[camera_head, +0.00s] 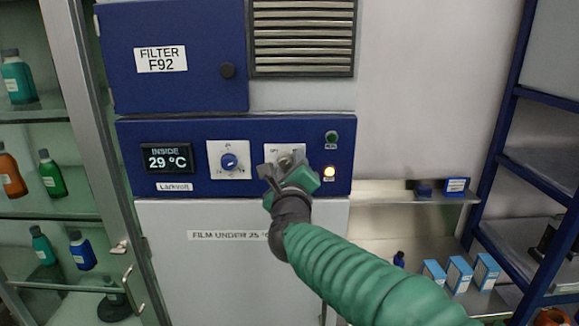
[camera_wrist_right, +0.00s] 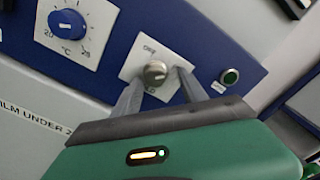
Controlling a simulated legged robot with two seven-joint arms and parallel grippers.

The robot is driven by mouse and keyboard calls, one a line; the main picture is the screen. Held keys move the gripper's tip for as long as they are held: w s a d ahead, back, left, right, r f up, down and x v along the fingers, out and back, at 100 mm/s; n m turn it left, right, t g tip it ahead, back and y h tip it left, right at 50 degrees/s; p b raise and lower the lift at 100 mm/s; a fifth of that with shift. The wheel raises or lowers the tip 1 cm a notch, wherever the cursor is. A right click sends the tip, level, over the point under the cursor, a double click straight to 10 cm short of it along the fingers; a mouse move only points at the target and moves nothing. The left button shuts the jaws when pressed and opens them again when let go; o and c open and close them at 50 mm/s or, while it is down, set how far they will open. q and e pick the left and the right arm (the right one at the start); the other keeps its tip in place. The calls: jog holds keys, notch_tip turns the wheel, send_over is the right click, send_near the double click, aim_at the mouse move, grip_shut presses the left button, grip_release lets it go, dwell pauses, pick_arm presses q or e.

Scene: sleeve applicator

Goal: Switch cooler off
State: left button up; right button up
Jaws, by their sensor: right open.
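The cooler (camera_head: 240,235) is a white cabinet with a blue control panel (camera_head: 200,135). Its display (camera_head: 167,158) reads INSIDE 29 °C. A silver switch knob (camera_wrist_right: 155,71) sits on a white plate (camera_wrist_right: 140,59) with small lettering, partly hidden in the head view by my right gripper (camera_head: 281,172). My right gripper is open, its two fingers either side of the knob in the right wrist view; I cannot tell whether they touch it. A blue dial (camera_head: 229,161) is to the left. My left gripper is out of view.
A dark green lamp (camera_head: 332,137) and a lit yellowish lamp (camera_head: 330,172) are right of the switch. A glass-fronted cabinet (camera_head: 70,60) with bottles stands at left. A blue-framed rack (camera_head: 495,120) and a shelf (camera_head: 400,190) are at right.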

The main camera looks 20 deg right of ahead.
jog(key=shift+c, duration=1.1)
jog(key=shift+a, duration=0.6)
grip_shut()
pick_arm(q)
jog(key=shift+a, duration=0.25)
pick_arm(e)
jog(key=shift+d, duration=0.15)
